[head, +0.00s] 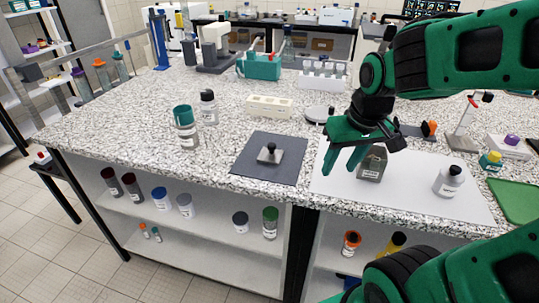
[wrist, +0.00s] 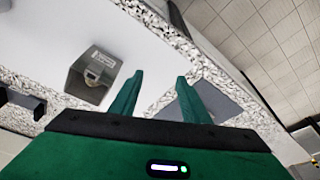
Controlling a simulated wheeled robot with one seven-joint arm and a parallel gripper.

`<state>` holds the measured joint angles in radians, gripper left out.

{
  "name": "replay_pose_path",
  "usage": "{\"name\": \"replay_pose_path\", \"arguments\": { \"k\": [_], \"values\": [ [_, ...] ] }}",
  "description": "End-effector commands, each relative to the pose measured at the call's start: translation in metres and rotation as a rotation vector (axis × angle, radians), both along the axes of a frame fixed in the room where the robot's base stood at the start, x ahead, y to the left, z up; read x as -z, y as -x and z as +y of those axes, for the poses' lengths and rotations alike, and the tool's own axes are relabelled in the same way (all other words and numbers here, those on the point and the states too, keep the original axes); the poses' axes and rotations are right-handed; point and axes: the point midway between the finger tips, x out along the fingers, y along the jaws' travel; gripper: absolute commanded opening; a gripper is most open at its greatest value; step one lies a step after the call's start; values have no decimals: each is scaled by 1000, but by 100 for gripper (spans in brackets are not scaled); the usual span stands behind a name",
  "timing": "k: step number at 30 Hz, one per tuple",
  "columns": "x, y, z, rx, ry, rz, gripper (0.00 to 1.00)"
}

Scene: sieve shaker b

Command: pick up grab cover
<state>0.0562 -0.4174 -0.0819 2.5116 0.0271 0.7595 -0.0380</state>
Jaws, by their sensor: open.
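A small grey plate with a black knob (head: 268,153), which looks like the cover, lies on a dark grey mat (head: 248,172) near the bench's front edge. My gripper (head: 342,160) is open and empty, to the right of the plate and apart from it. In the wrist view its two green fingers (wrist: 160,92) are spread. Part of the dark mat shows behind the right finger (wrist: 222,100); the knobbed plate cannot be made out there. A grey metal container with a label (head: 371,165) stands on a white mat, close beside my gripper; it also shows in the wrist view (wrist: 92,72).
A white-labelled bottle with a black cap (head: 448,182) stands on the white mat (head: 440,210). A teal-capped jar (head: 186,128) and another bottle (head: 208,108) stand left. A cream block (head: 270,106) lies behind the dark mat.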

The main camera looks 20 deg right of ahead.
Motion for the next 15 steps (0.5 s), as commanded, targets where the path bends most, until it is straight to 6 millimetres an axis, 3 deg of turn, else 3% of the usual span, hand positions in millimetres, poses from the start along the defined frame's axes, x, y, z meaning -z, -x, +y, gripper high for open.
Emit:
{"name": "replay_pose_path", "arguments": {
  "k": [3, 6, 10, 15],
  "values": [
    [-11, -42, 39, -187, -17, -62, 42],
    [-21, -67, 59, -324, -40, -86, 42],
    [-35, -95, 70, -502, -63, -95, 42],
    [-54, -129, 71, -759, -73, -103, 42]
  ]
}}
